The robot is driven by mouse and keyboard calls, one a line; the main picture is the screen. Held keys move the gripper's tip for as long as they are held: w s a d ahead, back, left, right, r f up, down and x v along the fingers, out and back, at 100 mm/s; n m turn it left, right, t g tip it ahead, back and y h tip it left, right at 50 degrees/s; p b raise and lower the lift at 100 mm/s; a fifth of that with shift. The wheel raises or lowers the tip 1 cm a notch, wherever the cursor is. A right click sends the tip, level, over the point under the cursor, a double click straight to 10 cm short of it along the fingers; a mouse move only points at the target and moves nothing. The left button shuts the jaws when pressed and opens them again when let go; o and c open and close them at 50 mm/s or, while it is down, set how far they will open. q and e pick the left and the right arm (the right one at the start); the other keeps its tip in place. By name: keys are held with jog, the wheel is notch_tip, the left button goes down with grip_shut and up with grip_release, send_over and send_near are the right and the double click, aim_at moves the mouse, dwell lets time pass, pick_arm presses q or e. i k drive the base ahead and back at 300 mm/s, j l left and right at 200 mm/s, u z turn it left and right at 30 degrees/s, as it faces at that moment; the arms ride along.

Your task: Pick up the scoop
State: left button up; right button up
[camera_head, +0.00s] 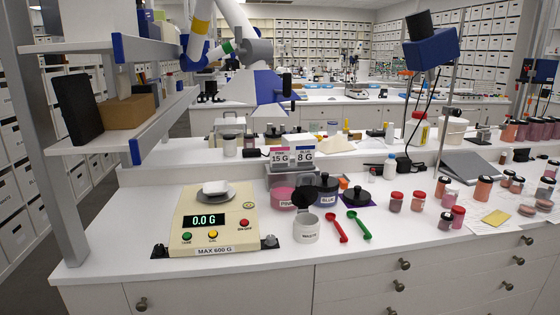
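Two small scoops lie on the white bench top, a red scoop (337,228) and a green scoop (359,225) to its right. Both lie apart from each other, with nothing on them. My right gripper is not in view.
A scale (211,235) reading 0.0 G stands left. A white waste cup (306,231) with its black lid raised is beside the red scoop. PINK (285,199) and BLUE (325,191) jars stand behind. The bench front is clear.

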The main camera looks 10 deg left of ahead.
aim_at(330, 216)
jog(key=i+l+u, duration=1)
jog(key=l, duration=0.2)
